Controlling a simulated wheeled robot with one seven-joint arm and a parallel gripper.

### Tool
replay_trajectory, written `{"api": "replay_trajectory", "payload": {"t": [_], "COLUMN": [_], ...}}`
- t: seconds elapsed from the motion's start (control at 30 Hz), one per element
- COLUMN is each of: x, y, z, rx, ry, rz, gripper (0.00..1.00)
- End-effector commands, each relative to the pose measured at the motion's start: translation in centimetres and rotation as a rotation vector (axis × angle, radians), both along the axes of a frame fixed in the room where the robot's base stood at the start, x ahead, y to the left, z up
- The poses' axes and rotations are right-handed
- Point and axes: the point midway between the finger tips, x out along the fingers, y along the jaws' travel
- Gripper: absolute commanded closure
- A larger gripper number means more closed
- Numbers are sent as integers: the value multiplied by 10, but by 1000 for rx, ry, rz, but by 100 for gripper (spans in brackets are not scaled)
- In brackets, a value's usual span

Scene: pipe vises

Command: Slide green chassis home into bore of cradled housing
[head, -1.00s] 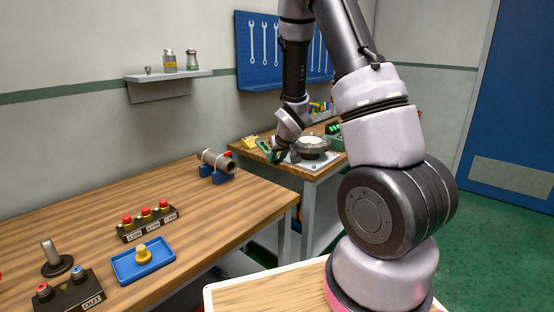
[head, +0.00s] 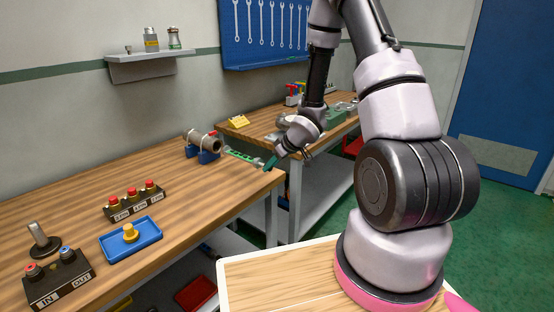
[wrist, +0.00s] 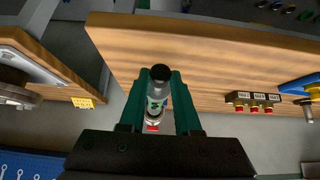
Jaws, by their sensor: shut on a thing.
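The housing (head: 203,138) is a grey-brown tube lying in a blue cradle (head: 207,156) near the back right of the front bench. Its open end faces right, toward my gripper. My gripper (head: 271,164) is shut on the green chassis (head: 242,155), which is long and thin and points left toward the bore. The chassis's left end looks close to the housing; I cannot tell whether it touches. In the wrist view, my gripper's green fingers (wrist: 157,100) grip the chassis's grey, dark-ended part (wrist: 159,82). The rest is mostly hidden.
A button box (head: 134,201), a blue tray (head: 131,240) with a yellow knob, and an IN/OUT box (head: 59,277) stand on the front bench. The bench's right edge is under my gripper.

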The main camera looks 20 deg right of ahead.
Motion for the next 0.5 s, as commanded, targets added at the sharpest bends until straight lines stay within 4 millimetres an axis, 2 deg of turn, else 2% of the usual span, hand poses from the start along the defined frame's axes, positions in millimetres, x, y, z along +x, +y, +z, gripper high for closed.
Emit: {"api": "replay_trajectory", "payload": {"t": [0.37, 0.5], "x": [0, 5], "y": [-1, 3], "z": [0, 0], "rx": [3, 2], "ry": [-1, -2], "rz": [-2, -1], "gripper": [100, 100]}}
